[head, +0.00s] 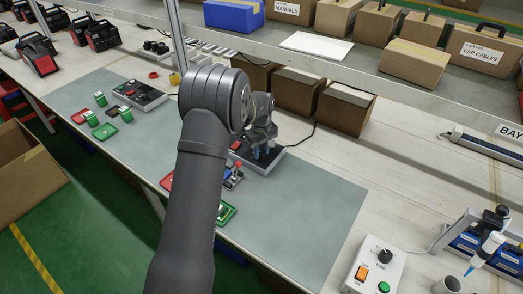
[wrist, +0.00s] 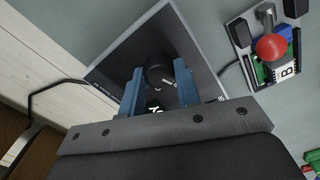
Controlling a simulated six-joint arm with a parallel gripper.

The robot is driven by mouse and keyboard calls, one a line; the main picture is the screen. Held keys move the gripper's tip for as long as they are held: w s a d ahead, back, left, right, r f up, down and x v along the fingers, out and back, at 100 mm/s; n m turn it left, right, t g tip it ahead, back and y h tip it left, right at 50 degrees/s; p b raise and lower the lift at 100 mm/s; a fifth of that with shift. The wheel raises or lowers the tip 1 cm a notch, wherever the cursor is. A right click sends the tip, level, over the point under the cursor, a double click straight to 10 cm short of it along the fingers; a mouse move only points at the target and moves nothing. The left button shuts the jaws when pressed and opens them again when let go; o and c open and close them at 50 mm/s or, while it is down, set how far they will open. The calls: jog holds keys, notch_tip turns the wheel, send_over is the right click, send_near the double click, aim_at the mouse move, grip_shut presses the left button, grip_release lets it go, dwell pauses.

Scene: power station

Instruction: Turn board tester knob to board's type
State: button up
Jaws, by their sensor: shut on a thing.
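The board tester (wrist: 122,70) is a dark box lying on the grey mat; in the head view its grey edge (head: 272,165) shows under my wrist. Its round black knob (wrist: 157,62) is between the two blue fingers of my gripper (wrist: 159,76), which is shut on it. In the head view my gripper (head: 263,150) points down at the tester. White marks on the dial are partly hidden by my fingers, and I cannot read the setting.
A cable runs from the tester. Cardboard boxes (head: 345,108) stand behind it under the shelf. Another dark device (head: 138,94) and green boards (head: 105,131) lie on the left. A white control box (head: 376,269) stands at front right. The mat's right side is clear.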

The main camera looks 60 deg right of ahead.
aim_at(261, 152)
jog(key=shift+m, duration=2.2)
jog(key=o, duration=1)
jog(key=shift+r, duration=0.1)
notch_tip(261, 152, up, 17)
jog(key=shift+r, duration=0.2)
jog(key=shift+f, duration=0.15)
notch_tip(261, 152, down, 17)
jog(key=shift+f, duration=0.15)
